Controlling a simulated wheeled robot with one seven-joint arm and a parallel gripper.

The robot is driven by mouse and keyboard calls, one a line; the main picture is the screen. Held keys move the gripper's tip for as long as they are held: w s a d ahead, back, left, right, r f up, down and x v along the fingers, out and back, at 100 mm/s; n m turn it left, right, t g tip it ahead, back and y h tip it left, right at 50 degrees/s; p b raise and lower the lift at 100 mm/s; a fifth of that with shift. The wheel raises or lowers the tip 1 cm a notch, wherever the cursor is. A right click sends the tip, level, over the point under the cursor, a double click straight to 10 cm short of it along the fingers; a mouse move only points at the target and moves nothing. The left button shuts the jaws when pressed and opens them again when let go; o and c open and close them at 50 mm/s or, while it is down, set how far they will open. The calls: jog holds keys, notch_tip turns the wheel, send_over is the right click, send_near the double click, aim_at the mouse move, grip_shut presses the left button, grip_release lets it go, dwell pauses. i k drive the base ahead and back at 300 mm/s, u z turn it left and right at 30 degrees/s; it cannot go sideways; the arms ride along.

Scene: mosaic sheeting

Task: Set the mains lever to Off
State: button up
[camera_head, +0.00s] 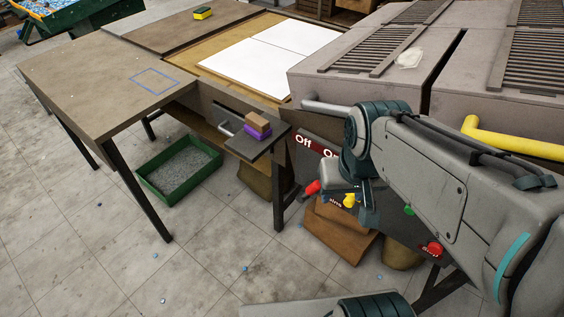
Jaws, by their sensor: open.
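The machine's dark front panel carries a red label strip (315,146) reading "Off" and, partly covered by my arm, "On". A red handle (313,187), which looks like the mains lever, sticks out at the lower left of the panel. A small label below it is only partly readable. Its pivot and exact setting are hidden by my gripper. My gripper (347,192) is in front of the panel, just right of the red handle. Its jaws are open, and I cannot tell whether they touch the handle. A yellow knob (349,201) shows close to the jaws.
A green button (410,210) and a red button (434,248) are lower right on the panel. A small shelf (258,138) with brown and purple blocks juts out left. A brown box (338,232) lies below. A green tray (180,167) stands on the floor.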

aim_at(313, 188)
jog(key=k, duration=1.15)
jog(key=u, duration=1.05)
jog(key=i, duration=1.15)
jog(key=z, duration=0.85)
jog(key=i, duration=0.45)
jog(key=z, duration=0.5)
